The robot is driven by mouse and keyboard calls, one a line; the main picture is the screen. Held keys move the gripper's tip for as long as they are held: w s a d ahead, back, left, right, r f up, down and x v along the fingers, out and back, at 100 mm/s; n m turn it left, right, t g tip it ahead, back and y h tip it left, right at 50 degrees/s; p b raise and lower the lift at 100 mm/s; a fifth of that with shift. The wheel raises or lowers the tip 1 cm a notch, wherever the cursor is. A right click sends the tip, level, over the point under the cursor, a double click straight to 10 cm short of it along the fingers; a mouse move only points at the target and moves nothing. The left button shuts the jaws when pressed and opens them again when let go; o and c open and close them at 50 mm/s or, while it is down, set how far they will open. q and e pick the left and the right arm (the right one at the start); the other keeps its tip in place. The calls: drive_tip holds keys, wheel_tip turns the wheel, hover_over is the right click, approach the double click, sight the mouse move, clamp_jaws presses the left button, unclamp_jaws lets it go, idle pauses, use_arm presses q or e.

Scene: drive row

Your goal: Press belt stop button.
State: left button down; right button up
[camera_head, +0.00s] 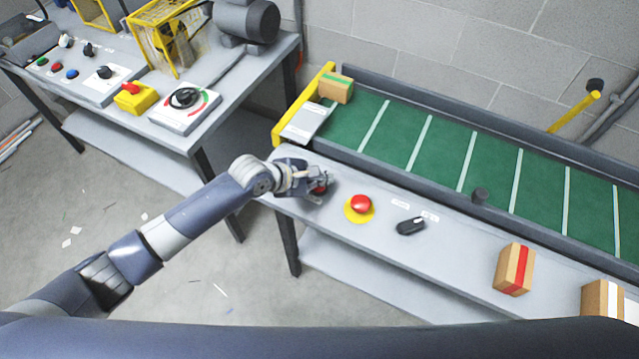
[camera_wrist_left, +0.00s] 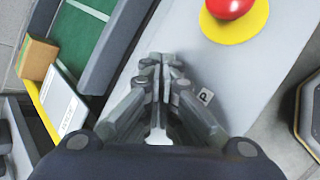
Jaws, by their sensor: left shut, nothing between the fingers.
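My left gripper (camera_head: 318,186) is shut and empty, low over the left end of the grey bench beside the belt. A small red part (camera_head: 320,189) shows at its fingertips, mostly hidden by the fingers; I cannot tell whether they touch it. In the left wrist view the shut fingers (camera_wrist_left: 164,62) point at the bench top and hide what lies under them. A label ending in "P" (camera_wrist_left: 205,96) shows beside them. A big red mushroom button (camera_head: 361,203) on a yellow disc stands to the right of the gripper; it also shows in the wrist view (camera_wrist_left: 230,7).
A black rotary switch (camera_head: 410,225) and cartons (camera_head: 514,269) (camera_head: 603,299) are on the bench farther right. The green belt (camera_head: 440,150) runs behind, with a carton (camera_head: 337,88) at its left end. Another table (camera_head: 160,120) with controls stands at left.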

sight(321, 189)
use_arm(q)
drive_tip(key=shift+f, duration=0.5)
idle(0.4)
drive_tip(key=shift+r+p, duration=0.55)
drive_tip(key=shift+p, duration=0.45)
wheel_tip(321, 189, up, 6)
drive_tip(key=p, duration=0.7)
idle(0.4)
